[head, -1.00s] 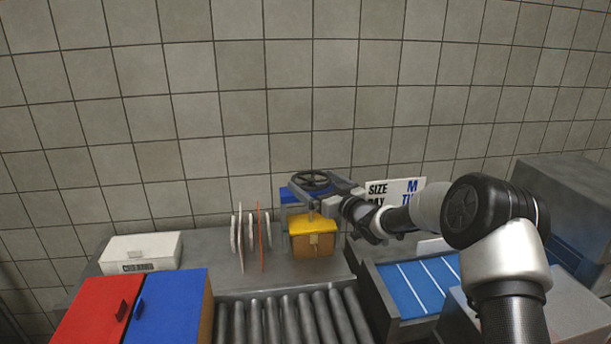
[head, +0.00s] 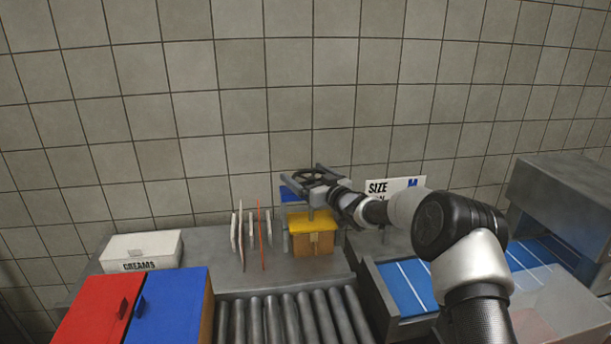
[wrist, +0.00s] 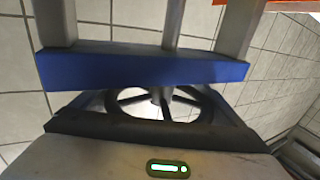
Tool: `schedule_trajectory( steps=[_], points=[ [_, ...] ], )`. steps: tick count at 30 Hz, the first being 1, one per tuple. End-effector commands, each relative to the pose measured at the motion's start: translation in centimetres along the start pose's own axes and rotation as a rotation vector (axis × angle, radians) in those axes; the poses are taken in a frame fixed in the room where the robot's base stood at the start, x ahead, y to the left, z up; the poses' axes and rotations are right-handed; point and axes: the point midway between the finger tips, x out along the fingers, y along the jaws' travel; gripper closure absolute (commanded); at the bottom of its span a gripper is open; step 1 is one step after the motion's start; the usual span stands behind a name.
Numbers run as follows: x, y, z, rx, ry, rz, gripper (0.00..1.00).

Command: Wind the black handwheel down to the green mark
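The black handwheel (head: 308,177) lies flat above a small press with a blue beam, at the middle of the head view. Its spokes and rim also show in the wrist view (wrist: 157,108). My gripper (head: 310,180) reaches in from the right with its two fingers on opposite sides of the wheel. In the wrist view the rim fills the space between the fingers and seems to meet both. The blue beam (wrist: 140,70) and its grey posts lie beyond the wheel. I cannot make out the green mark in either view.
A yellow-topped brown box (head: 313,241) stands under the wheel. Thin upright discs (head: 252,240) stand to its left, rollers (head: 290,315) in front. A white sign (head: 385,187) stands behind my arm. A white creams box (head: 140,252) is at the left.

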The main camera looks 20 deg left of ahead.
Motion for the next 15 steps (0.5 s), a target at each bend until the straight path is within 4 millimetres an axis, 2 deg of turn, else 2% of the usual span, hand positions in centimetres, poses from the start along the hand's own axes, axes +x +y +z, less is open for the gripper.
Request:
schedule_trajectory(
  steps=[8, 15],
  points=[
    [0.0, 0.0, 0.6, 0.0, 0.001, 0.054, 0.3],
    [0.0, 0.3, 1.1, -0.003, 0.004, 0.196, 0.29]
  ],
)
